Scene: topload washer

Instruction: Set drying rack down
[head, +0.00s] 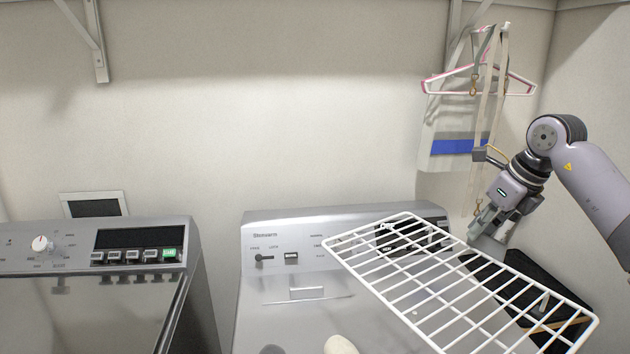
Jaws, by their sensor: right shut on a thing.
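The drying rack (435,287) is a white wire grid. It is tilted and hangs over the right part of the washer (290,280), and part of it passes in front of the control panel. My right gripper (480,232) comes in from the right and is shut on the rack near its upper right edge. The rack's lower end runs toward the bottom right of the view. My left gripper does not show.
A second appliance (95,310) with a knob and buttons stands at the left. A black object (540,285) lies behind the rack at right. Hangers (460,85) and straps hang on the back wall. A pale rounded object (340,345) is at the bottom edge.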

